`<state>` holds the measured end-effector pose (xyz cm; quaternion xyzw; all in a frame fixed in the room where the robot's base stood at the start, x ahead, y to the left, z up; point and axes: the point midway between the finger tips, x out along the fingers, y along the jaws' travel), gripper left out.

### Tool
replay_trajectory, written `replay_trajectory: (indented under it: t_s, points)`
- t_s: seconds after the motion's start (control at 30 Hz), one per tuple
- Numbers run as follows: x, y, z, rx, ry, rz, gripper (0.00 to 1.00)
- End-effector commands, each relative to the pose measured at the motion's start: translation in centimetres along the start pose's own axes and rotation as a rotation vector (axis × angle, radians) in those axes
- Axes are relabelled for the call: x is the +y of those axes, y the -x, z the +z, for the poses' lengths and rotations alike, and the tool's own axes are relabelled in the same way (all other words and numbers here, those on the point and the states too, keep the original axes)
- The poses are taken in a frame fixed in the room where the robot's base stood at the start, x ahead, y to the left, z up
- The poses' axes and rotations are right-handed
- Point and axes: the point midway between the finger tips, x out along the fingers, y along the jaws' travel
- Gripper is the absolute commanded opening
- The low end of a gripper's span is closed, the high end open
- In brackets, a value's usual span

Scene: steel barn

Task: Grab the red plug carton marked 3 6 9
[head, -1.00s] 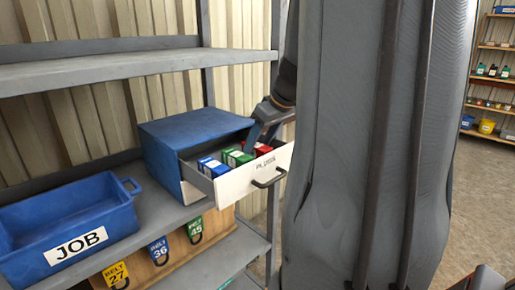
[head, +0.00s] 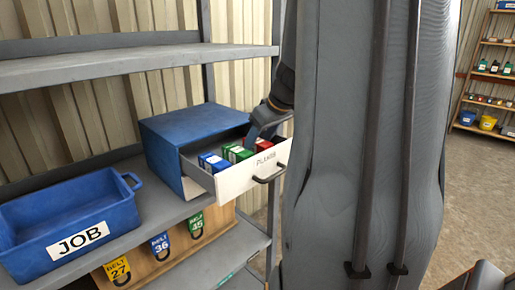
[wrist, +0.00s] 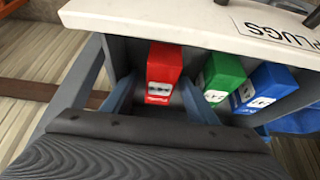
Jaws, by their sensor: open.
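The red carton (head: 264,145) stands in the open drawer, at its right end in the head view. In the wrist view the red carton (wrist: 161,70) has a white label whose print is too blurred to read. My gripper (head: 251,143) reaches down into the drawer at the red carton. In the wrist view my gripper (wrist: 158,108) is open, with one blue-grey finger on each side of the red carton's near end. Whether the fingers touch it I cannot tell. The white drawer front (head: 250,172) is marked PLUGS.
Green cartons (head: 238,153) and blue cartons (head: 214,163) share the drawer; a green one (wrist: 222,75) stands close beside the red. The blue cabinet (head: 190,125) sits on a grey shelf, left of which is a blue JOB bin (head: 70,215). A shelf board (head: 110,62) lies above.

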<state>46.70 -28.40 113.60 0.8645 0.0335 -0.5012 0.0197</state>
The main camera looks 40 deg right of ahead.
Motion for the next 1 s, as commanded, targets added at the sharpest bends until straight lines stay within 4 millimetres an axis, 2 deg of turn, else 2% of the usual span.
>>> replay_trajectory:
  t_s: [0.03,0.3,0.83,0.9,1.0]
  points:
    - [0.0,-0.1,0.0,0.000,0.000,0.000,0.51]
    - [0.0,0.0,0.0,0.000,0.000,0.000,0.08]
    - [0.1,0.6,-0.2,0.003,0.001,0.002,0.08]
    - [0.1,1.3,-0.4,0.004,0.002,0.003,0.08]
    - [0.1,3.4,-1.7,0.006,0.003,0.004,0.08]
